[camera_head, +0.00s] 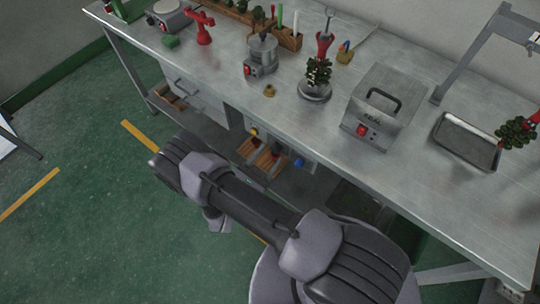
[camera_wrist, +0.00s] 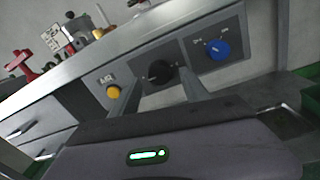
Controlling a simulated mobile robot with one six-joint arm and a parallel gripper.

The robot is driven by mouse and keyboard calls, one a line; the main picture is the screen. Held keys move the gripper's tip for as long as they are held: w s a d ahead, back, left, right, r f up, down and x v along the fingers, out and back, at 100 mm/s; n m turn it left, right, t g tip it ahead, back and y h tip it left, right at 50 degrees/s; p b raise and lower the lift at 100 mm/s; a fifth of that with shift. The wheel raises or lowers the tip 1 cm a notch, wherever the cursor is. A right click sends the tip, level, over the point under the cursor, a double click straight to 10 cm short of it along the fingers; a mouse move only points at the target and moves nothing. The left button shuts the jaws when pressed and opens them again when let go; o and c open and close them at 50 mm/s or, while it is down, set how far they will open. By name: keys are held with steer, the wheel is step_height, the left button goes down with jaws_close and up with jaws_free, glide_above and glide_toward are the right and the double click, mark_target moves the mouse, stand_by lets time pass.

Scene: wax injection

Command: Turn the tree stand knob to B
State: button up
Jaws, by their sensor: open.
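A control panel on the bench front shows in the wrist view with a yellow knob (camera_wrist: 113,91), a black knob (camera_wrist: 163,73) and a blue knob (camera_wrist: 218,50).
The metal bench (camera_head: 225,60) holds a tree on a stand (camera_head: 317,72), a metal box with a handle (camera_head: 384,108), a shallow tray (camera_head: 466,140) and a red stand (camera_head: 203,28). A wooden rack (camera_head: 262,158) lies below the panel.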

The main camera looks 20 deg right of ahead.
steer(key=shift+w+d, duration=0.35)
steer(key=shift+d, duration=0.05)
jaws_close()
